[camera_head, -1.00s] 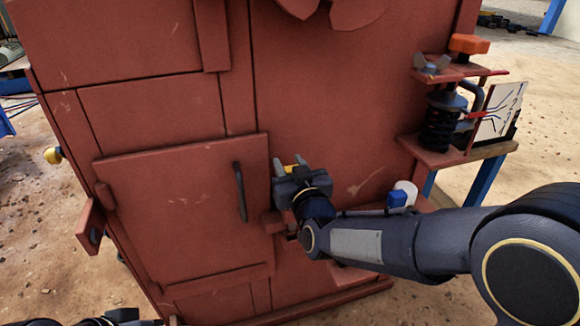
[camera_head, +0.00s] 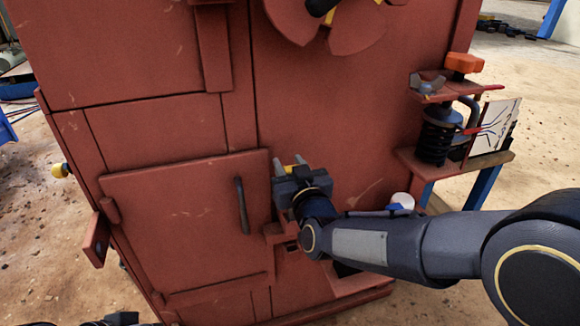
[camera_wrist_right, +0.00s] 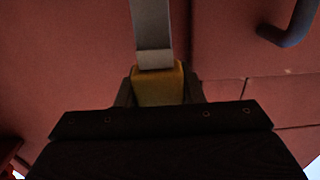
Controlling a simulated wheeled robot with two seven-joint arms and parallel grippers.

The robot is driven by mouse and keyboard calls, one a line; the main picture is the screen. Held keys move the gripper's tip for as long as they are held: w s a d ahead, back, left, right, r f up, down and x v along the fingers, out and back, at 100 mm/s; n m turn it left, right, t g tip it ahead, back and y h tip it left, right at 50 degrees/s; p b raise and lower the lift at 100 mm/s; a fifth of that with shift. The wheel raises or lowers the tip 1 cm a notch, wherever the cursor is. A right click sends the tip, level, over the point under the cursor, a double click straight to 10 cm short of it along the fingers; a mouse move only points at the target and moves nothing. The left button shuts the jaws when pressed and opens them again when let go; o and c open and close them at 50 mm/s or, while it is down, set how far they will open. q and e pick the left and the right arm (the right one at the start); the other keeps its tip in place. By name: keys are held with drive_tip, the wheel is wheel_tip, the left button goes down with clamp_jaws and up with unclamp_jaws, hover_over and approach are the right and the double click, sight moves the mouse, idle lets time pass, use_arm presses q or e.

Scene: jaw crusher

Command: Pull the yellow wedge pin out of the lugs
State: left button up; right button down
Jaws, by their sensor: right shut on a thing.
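My right gripper (camera_head: 289,163) is shut on the yellow wedge pin (camera_head: 289,168), in front of the red crusher body, right of the door handle. Only a small yellow patch of the pin shows between the grey fingers in the head view. The red lugs (camera_head: 276,234) at the door's right edge are below the gripper, partly hidden by my wrist. The pin's lower end is hidden. A dark part of my left arm, perhaps its gripper (camera_head: 122,317), shows at the bottom left edge.
The red door (camera_head: 185,220) has a dark vertical handle (camera_head: 242,206) close left of the gripper. A flywheel-like red part (camera_head: 335,22) is above. A spring assembly (camera_head: 436,135) and a white diagram board (camera_head: 493,127) stand at the right. Sandy ground lies around.

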drive_tip(key=shift+r+p, duration=2.25)
drive_tip(key=shift+r, duration=0.8)
drive_tip(key=p+v, duration=0.2)
drive_tip(key=v, duration=1)
drive_tip(key=shift+r+p, duration=0.3)
drive_tip(key=shift+r, duration=0.2)
